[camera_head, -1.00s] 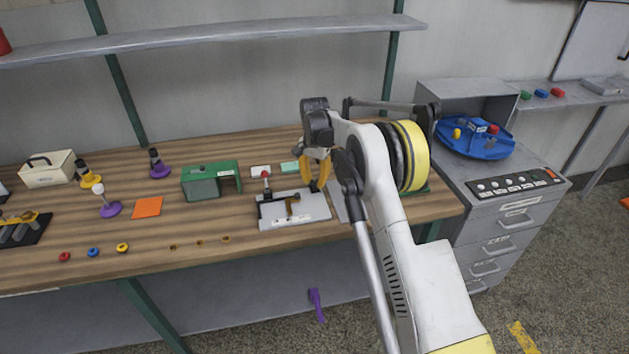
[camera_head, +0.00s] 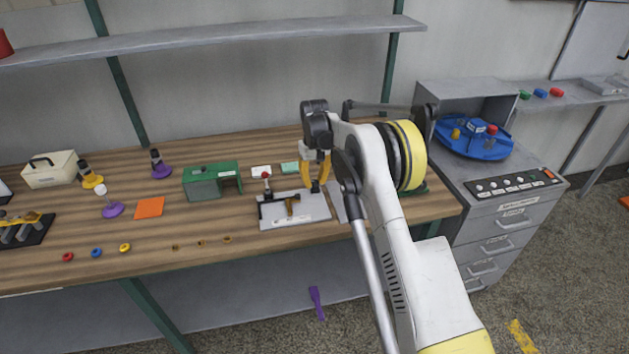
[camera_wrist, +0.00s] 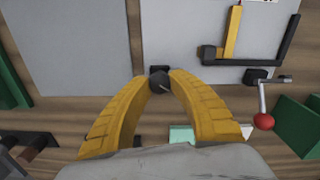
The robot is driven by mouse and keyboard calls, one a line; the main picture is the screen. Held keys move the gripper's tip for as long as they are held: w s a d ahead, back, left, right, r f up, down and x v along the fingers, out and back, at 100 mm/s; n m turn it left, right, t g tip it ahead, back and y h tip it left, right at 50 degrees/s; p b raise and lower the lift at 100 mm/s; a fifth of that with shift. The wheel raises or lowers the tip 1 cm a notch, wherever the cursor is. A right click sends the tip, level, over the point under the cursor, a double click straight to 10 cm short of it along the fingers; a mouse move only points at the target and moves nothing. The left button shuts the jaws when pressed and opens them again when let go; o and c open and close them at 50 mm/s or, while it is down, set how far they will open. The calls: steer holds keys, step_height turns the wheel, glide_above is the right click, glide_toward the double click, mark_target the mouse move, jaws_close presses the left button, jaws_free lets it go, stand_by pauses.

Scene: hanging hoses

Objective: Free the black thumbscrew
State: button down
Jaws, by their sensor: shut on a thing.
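The black thumbscrew (camera_wrist: 159,82) shows in the wrist view between my yellow fingertips, by the edges of two grey plates. My gripper (camera_wrist: 160,77) is shut on it, one finger on each side. In the head view my gripper (camera_head: 315,187) points down at the right edge of the grey plate (camera_head: 270,222), and the thumbscrew is a small dark spot between the fingertips. The plate carries a black clamp bar, a yellow-brown bar (camera_head: 291,204) and a lever with a red ball (camera_head: 265,175). The thumbscrew's lower part is hidden.
A green box (camera_head: 203,188) stands left of the plate. A pale green block (camera_head: 289,168) and a white block (camera_head: 261,171) lie behind it. The lever's red ball (camera_wrist: 264,121) is right of my fingers in the wrist view. Bare wood lies in front of the plate.

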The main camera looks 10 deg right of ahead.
mark_target(315, 182)
steer(key=n, duration=0.6)
steer(key=shift+n, duration=0.3)
stand_by(0.5)
steer(key=c, duration=1.1)
jaws_free()
steer(key=shift+c, duration=0.2)
steer(key=shift+r, duration=0.1)
step_height(315, 182, up, 12)
